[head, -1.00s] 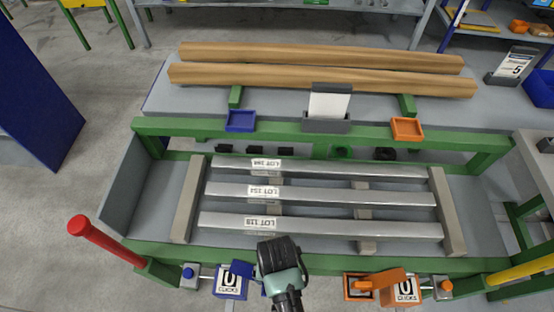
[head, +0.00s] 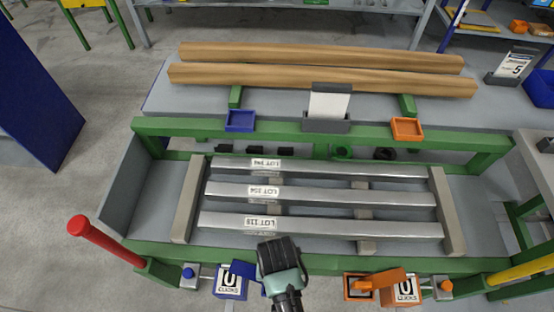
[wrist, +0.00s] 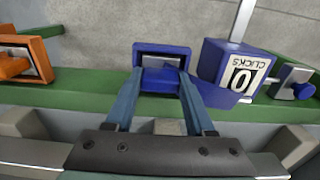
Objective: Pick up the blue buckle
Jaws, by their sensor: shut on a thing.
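The blue buckle (wrist: 161,51) is a square frame with a grey opening, at the table's green front rail in the wrist view. My gripper (wrist: 160,80) has one finger on each side of the buckle's near blue part and is shut on it. I cannot tell whether the buckle is clear of the rail. In the head view my gripper (head: 281,272) is at the front rail, and its fingertips and most of the buckle are hidden. A blue box marked 0 CLICKS (head: 229,286) is just left of it; in the wrist view this box (wrist: 229,67) is to the right.
An orange buckle (head: 359,286) and orange clicks box (head: 402,291) sit farther right on the front rail (head: 330,264). Three metal bars (head: 340,228) labelled LOT lie behind the gripper. A red bar end (head: 79,226) sticks out at left. Blue (head: 240,121) and orange (head: 407,129) trays are behind.

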